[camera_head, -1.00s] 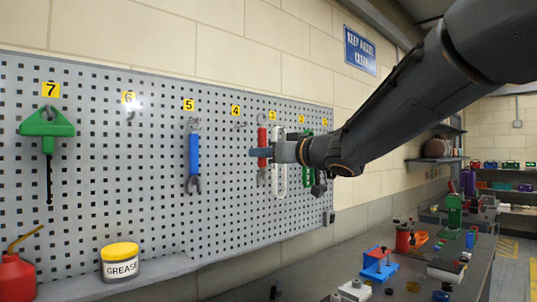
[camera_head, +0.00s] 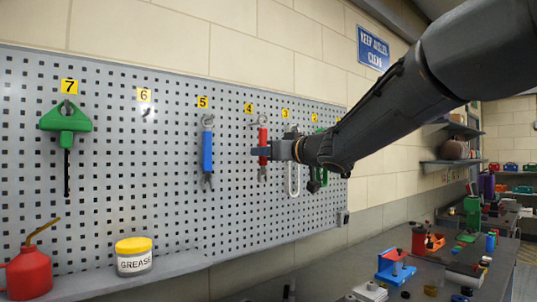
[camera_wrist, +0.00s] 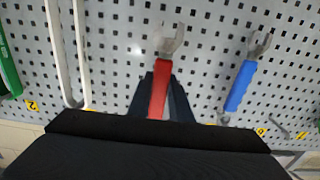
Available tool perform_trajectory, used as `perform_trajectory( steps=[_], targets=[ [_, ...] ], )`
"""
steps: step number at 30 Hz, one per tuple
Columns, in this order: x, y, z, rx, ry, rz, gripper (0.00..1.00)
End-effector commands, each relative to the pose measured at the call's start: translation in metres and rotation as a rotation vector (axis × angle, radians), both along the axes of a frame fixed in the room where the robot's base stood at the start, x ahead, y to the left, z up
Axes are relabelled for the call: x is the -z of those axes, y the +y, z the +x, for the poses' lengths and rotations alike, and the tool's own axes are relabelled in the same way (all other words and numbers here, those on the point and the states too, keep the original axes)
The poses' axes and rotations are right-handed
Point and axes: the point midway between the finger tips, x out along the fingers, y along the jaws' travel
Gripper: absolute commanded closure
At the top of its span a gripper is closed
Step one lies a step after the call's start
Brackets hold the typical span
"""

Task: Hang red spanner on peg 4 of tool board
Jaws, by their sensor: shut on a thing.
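The red spanner (camera_head: 262,150) is upright in front of the tool board (camera_head: 120,200), between the yellow 4 label (camera_head: 249,108) and the 3 label (camera_head: 285,113), nearer the 4. My gripper (camera_head: 266,153) is shut on its red handle. In the wrist view, the spanner (camera_wrist: 160,92) lies between my gripper's dark fingers (camera_wrist: 161,95), its open-jawed end pointing away. Peg 4 is not clearly visible. I cannot tell whether the spanner touches the board or a peg.
A blue spanner (camera_head: 207,152) hangs under 5, left of the red one. A white tool (camera_head: 293,180) and a green tool (camera_head: 319,175) hang to the right, partly behind my arm. Peg 6 (camera_head: 147,113) is bare. A cluttered bench (camera_head: 345,262) stands lower right.

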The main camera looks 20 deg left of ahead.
Motion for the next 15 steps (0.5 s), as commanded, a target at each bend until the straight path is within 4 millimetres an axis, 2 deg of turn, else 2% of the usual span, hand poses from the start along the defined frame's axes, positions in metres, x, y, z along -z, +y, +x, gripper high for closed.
perform_trajectory(
  steps=[15],
  targets=[
    [0.002, 0.025, 0.013, 0.001, 0.001, 0.000, 1.00]
  ],
)
